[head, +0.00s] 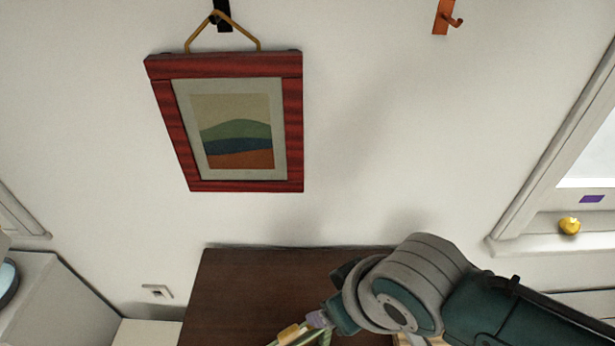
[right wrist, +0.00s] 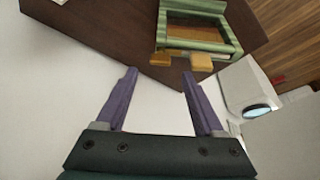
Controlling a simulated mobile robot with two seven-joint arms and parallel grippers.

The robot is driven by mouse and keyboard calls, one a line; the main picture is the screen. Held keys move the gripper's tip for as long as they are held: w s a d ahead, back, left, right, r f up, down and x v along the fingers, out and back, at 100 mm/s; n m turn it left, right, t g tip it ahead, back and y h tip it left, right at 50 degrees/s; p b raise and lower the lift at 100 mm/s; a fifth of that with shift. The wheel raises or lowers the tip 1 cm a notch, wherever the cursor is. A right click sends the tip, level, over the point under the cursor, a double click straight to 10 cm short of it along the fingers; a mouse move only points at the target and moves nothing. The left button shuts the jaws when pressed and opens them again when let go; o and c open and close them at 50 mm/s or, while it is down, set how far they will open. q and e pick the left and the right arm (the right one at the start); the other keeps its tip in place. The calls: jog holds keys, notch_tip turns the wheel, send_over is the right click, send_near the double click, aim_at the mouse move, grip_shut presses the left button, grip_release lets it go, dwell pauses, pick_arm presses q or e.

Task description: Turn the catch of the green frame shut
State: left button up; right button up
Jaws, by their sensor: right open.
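The green frame (right wrist: 226,40) lies on the dark brown table top in the right wrist view, with a brown panel (right wrist: 195,28) inside its border. A tan block (right wrist: 202,62) and a smaller tan piece (right wrist: 161,58) sit along its near edge; I cannot tell how the catch is turned. In the head view only a bit of the green frame (head: 325,338) shows at the bottom edge, with a tan piece (head: 289,333) beside it. My right gripper (right wrist: 159,73) is open and empty, its purple fingertips close to the tan pieces. My left gripper is not in view.
A red frame (head: 294,120) with a landscape picture hangs from a black hook (head: 221,17). An orange hook (head: 444,18) is free on the wall. The dark table (head: 240,285) stands against the wall. A yellow object (head: 569,226) sits on the window sill.

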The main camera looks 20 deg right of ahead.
jog(key=p+v, duration=0.1)
jog(key=v, duration=0.4)
jog(key=shift+s+r, duration=0.1)
jog(key=shift+r, duration=0.2)
jog(key=s+d+r+m+h, duration=0.1)
jog(key=s+d+r, duration=0.6)
jog(key=s+r, duration=0.4)
notch_tip(320, 180, up, 22)
jog(key=p, duration=2.1)
jog(key=shift+s+r+g+p, duration=0.15)
jog(key=shift+s+g+p, duration=0.2)
jog(key=shift+s+g, duration=0.1)
